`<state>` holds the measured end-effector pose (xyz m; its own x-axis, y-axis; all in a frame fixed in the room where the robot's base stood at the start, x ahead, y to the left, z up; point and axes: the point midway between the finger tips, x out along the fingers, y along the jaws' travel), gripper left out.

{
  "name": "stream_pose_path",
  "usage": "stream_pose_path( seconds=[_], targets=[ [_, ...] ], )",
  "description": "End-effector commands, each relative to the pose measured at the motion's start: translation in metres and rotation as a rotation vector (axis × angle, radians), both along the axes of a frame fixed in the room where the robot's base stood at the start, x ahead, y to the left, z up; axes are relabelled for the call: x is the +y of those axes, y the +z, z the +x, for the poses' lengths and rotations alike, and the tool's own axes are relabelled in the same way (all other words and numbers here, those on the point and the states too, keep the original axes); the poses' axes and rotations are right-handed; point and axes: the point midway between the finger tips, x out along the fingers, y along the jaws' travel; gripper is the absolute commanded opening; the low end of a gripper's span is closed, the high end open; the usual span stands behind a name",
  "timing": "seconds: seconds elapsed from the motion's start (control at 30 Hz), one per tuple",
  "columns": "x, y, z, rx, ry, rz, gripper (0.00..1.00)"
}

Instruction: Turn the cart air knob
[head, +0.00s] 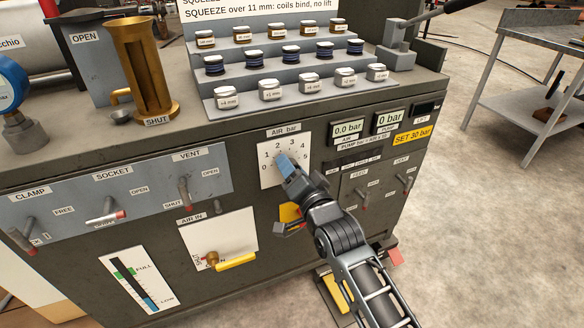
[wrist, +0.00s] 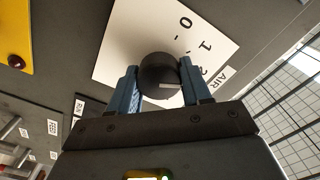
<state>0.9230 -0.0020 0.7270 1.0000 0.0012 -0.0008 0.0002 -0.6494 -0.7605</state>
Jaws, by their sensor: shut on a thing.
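The air knob (wrist: 158,72) is a round dark knob on a white dial plate (head: 265,175) marked "AIR bar", on the cart's front. My gripper (head: 284,163) reaches the dial from the lower right, and its blue fingers are closed on opposite sides of the knob. In the wrist view a short pale mark shows on the knob's face, and the dial figures 0 and 1 are readable beside it. In the head view my gripper hides the knob. The air display (head: 347,128) reads 0.0 bar.
The pump display (head: 389,119) reads 0 bar. A yellow-handled air-in lever (head: 235,262) is lower left of my gripper. Clamp, socket and vent levers sit on the grey panel (head: 75,215) at left. Small levers (head: 405,183) are at right. Open floor lies right of the cart.

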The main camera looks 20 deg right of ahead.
Motion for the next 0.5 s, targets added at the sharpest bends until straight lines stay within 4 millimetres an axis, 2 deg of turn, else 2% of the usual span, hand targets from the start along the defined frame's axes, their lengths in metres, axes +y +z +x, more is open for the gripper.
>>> stream_pose_path(
  seconds=[0.2,0.5],
  targets=[
    [-0.0017,0.0028,0.0005,-0.005,-0.003,0.088,0.18],
    [-0.0024,0.0024,0.0005,-0.005,-0.003,0.130,0.18]
  ],
)
